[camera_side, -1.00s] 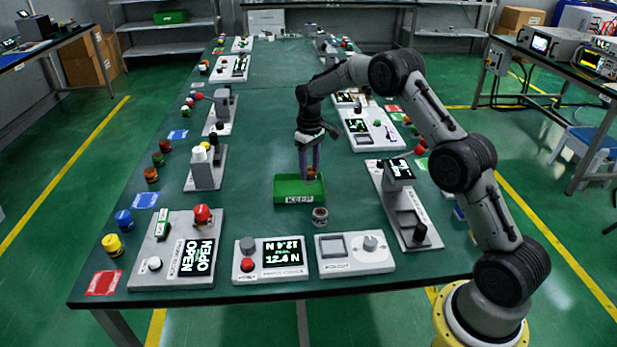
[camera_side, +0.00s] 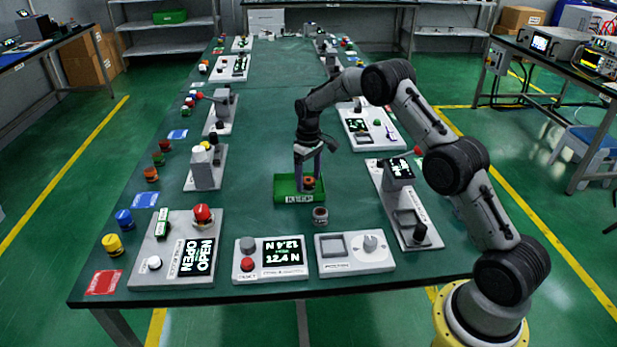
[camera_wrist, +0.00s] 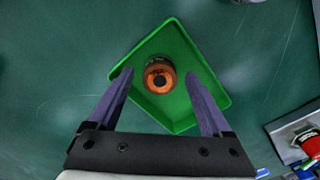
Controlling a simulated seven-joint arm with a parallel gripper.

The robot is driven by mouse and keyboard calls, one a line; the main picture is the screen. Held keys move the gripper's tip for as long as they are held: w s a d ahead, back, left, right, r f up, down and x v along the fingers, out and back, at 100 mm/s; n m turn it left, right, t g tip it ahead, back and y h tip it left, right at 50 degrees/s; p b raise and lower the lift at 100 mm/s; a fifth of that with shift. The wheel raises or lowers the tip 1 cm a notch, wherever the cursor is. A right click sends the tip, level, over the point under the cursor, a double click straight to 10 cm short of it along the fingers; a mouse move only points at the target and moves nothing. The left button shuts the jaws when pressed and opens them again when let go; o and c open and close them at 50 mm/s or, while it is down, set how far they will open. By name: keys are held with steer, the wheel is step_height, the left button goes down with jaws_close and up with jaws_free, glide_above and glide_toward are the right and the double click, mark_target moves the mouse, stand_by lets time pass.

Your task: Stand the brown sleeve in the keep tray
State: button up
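The brown sleeve (camera_wrist: 159,76) stands upright in the green keep tray (camera_wrist: 204,68), its open top showing in the wrist view. In the side view the sleeve (camera_side: 309,182) is an orange-brown ring low in the tray (camera_side: 300,199), toward its right part. My gripper (camera_side: 308,181) is over the tray with its fingers pointing down. In the wrist view its two purple fingers (camera_wrist: 159,75) are spread wide, with clear gaps between each and the sleeve. Whether the fingertips reach the tray floor cannot be told.
A small grey and dark red cylinder (camera_side: 320,215) stands in front of the tray. A display box reading 12.4 N (camera_side: 270,259) and a white device with a knob (camera_side: 354,252) sit at the front edge. A stand device (camera_side: 405,205) is to the right.

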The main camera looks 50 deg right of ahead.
step_height(320, 180, up, 13)
step_height(320, 180, up, 8)
steer(key=t, duration=0.1)
glide_above(309, 180)
steer(key=s+a, duration=0.5)
steer(key=s+a+r+t, duration=0.1)
steer(key=s+a+r, duration=0.25)
steer(key=s, duration=0.25)
steer(key=s+a+r+t, duration=0.1)
steer(key=s+a+r, duration=0.25)
steer(key=s, duration=0.25)
steer(key=s+a+f+t, duration=0.1)
steer(key=s+a+f, duration=0.1)
steer(key=s, duration=0.8)
steer(key=s+a+f+t, duration=0.1)
steer(key=s+a+f, duration=0.1)
steer(key=s, duration=0.8)
steer(key=shift+s+a+t, duration=0.15)
steer(key=shift+s+t, duration=0.15)
steer(key=shift+s, duration=0.05)
